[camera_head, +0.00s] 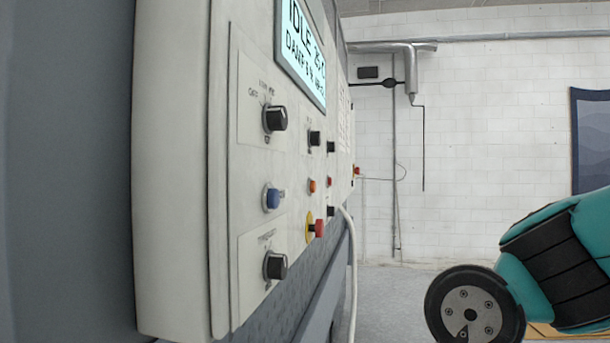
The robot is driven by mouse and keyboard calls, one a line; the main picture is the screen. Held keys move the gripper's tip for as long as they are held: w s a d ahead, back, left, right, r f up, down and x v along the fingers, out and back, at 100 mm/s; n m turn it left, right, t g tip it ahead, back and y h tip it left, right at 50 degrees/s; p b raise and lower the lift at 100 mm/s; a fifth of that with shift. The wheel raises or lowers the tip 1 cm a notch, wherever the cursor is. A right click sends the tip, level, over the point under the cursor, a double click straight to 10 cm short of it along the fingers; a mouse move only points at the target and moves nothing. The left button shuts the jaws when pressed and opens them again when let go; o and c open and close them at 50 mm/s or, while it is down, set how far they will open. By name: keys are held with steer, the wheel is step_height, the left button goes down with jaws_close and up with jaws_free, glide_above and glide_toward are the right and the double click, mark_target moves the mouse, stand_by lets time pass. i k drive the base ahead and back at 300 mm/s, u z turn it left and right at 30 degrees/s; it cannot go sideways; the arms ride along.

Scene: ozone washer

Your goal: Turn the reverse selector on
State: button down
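The light grey control panel (222,200) stands on the left, seen at a steep angle. It carries several black rotary knobs: an upper one (275,118), a lower one (275,266) and a smaller one (315,138) farther along. Their labels are too small or slanted to read surely, so I cannot tell which is the reverse selector or how it is set. My teal arm (545,262) is at the lower right, apart from the panel. Its round black end with a bolted grey face shows, but no gripper fingers are in view.
A display (303,52) reading IDLE sits above the knobs. A blue button (272,197), a red button on a yellow ring (318,228) and small red buttons are among them. A white hose (352,270) hangs beyond. Open floor (392,300) lies between panel and arm.

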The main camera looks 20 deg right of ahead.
mark_target(330, 208)
steer(key=k, duration=1.25)
steer(key=z, duration=0.9)
steer(key=i, duration=0.8)
steer(key=z, duration=0.75)
steer(key=i, duration=1.5)
steer(key=u, duration=1.25)
steer(key=i, duration=0.6)
steer(key=u, duration=0.7)
